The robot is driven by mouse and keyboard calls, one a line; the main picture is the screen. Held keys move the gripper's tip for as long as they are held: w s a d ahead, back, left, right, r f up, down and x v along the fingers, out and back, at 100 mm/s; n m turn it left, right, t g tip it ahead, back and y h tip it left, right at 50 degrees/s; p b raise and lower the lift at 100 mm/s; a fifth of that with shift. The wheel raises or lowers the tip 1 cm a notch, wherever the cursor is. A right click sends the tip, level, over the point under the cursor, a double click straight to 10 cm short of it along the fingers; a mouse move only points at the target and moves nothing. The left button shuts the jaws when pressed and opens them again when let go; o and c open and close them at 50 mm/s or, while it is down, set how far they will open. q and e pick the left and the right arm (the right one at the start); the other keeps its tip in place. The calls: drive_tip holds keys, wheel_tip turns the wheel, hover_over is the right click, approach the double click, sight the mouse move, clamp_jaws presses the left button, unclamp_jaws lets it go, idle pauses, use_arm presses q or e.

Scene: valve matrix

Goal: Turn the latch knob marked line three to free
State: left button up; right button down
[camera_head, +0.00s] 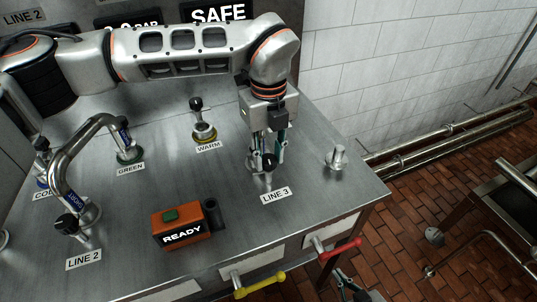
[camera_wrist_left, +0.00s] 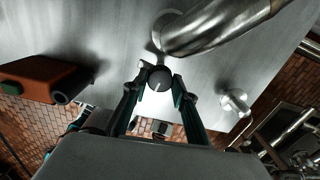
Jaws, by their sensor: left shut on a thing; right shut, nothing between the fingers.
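The line three latch knob (camera_head: 269,163) has a dark round head and stands on the steel panel behind the white "LINE 3" label (camera_head: 276,195). My left gripper (camera_head: 267,153) reaches down from above with its fingers on either side of the knob, shut on it. The left wrist view shows the dark knob head (camera_wrist_left: 160,78), with a pale line on it, between the fingertips (camera_wrist_left: 159,76). The knob's base is partly hidden, and I see no readable free mark. My right gripper (camera_head: 352,290) shows partly at the bottom edge, shut and empty, below the panel's front.
A similar knob (camera_head: 72,223) stands by "LINE 2". An orange "READY" box (camera_head: 181,228) with a green button is left of the knob. A curved metal pipe (camera_head: 75,150) rises at left. A red handle (camera_head: 338,248) and a yellow handle (camera_head: 268,284) stick out in front.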

sight(269, 159)
use_arm(q)
drive_tip(key=shift+n, duration=0.9)
drive_tip(key=o, duration=0.8)
drive_tip(key=shift+o, duration=0.2)
wheel_tip(269, 159, up, 12)
